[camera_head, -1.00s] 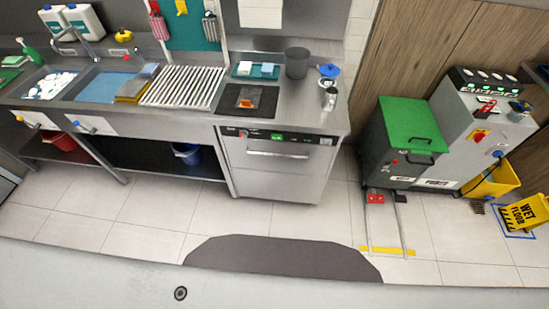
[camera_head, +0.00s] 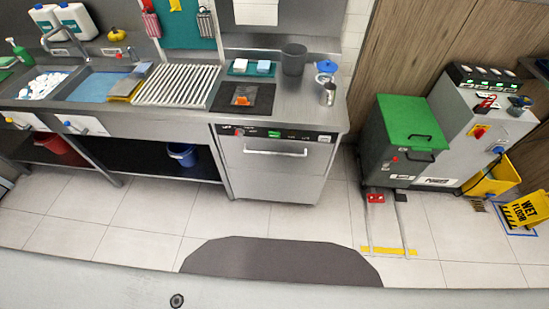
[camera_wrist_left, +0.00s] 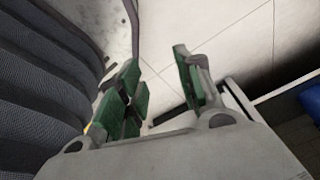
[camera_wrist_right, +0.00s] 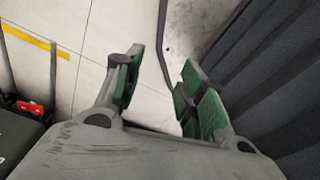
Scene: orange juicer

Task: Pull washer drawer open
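The steel washer (camera_head: 270,178) stands under the right end of the counter, its front flat and closed. A horizontal bar handle (camera_head: 275,154) runs across the upper part of that front, below a dark control strip with a lit green display (camera_head: 275,134). Neither gripper shows in the head view. In the left wrist view my left gripper (camera_wrist_left: 158,78) is open with nothing between its green-padded fingers, above pale floor tiles. In the right wrist view my right gripper (camera_wrist_right: 160,82) is also open and empty above the floor. No washer handle is seen at either gripper.
A dark mat (camera_head: 275,262) lies on the floor in front of the washer. Right of it stand a green-lidded bin (camera_head: 410,125), floor rails (camera_head: 385,225), a grey machine (camera_head: 455,140) and a yellow wet-floor sign (camera_head: 522,210). The tiled floor before the washer is clear.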

